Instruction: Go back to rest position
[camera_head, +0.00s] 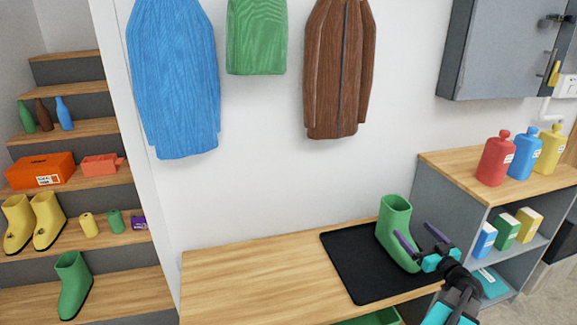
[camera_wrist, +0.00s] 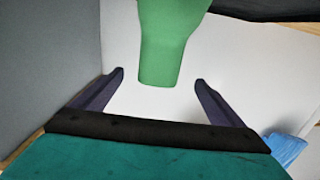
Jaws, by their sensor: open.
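My gripper (camera_head: 417,236) is open at the right of the head view, close to a green boot (camera_head: 394,217). The boot stands upright on a black mat (camera_head: 345,262) on the wooden bench. In the wrist view, the two dark fingers are spread apart. The green boot (camera_wrist: 170,45) shows beyond and between their tips, with clear gaps on both sides. The fingers do not grip it. My gripper and arm hide part of the mat's right side in the head view.
A shelf unit (camera_head: 450,200) with bottles and boxes stands close on the right. A grey wall cabinet (camera_head: 495,50) hangs above it. The left of the bench (camera_head: 235,285) is bare. Clothes hang on the wall. Stairs at the left hold another green boot (camera_head: 73,285) and yellow boots (camera_head: 48,220).

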